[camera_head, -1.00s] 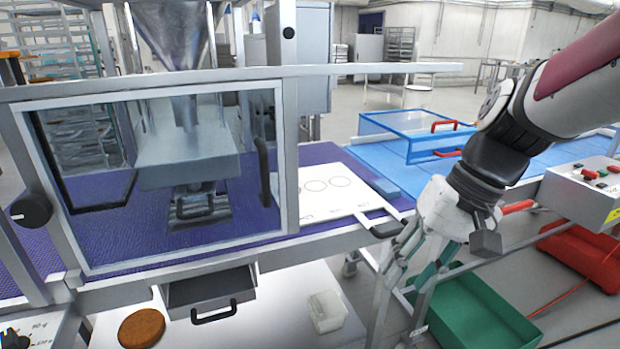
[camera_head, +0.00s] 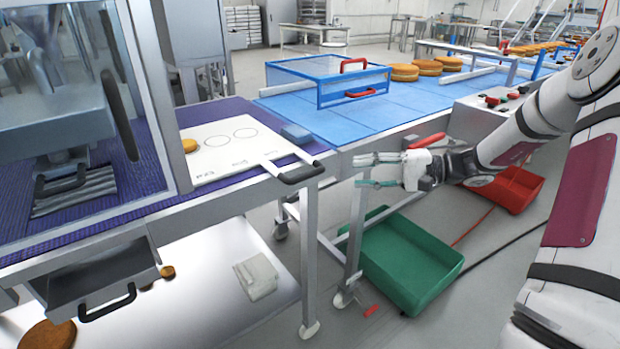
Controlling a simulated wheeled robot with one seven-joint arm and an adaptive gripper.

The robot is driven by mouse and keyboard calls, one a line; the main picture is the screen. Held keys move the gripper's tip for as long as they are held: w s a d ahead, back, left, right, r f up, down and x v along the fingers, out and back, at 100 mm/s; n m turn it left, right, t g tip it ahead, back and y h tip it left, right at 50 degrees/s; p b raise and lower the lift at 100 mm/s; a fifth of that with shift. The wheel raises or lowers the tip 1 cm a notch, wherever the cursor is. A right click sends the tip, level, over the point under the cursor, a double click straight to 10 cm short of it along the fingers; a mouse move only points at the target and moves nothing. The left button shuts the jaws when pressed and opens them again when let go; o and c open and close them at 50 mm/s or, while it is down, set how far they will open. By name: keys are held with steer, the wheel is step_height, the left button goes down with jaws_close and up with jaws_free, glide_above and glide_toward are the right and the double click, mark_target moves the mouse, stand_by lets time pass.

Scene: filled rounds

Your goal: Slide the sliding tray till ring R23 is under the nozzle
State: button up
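The sliding tray (camera_head: 212,168) is a white plate with a row of outlined rings. It sticks out to the right of the machine on the purple bench. Two rings show empty, and a small brown round (camera_head: 189,146) lies at the ring nearest the machine. The labels are too small to read, so I cannot tell which ring is R23. The tray's black handle (camera_head: 300,172) is at its front right. My gripper (camera_head: 359,171) is open and empty, right of the handle and apart from it, fingers pointing left. The nozzle cannot be made out inside the machine (camera_head: 60,115).
A small blue block (camera_head: 296,134) lies beside the tray. A blue-framed clear guard (camera_head: 330,82) stands on the blue conveyor (camera_head: 420,105). A green crate (camera_head: 395,262) and a red crate (camera_head: 508,190) are on the floor. An open drawer (camera_head: 105,280) hangs below the machine.

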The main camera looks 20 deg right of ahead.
mark_target(313, 175)
steer(key=b+x, duration=0.1)
steer(key=x, duration=1.2)
steer(key=shift+w+a+f, duration=0.1)
steer(key=shift+w+a, duration=0.05)
steer(key=shift+a, duration=0.15)
steer(key=shift+c, duration=0.4)
jaws_close()
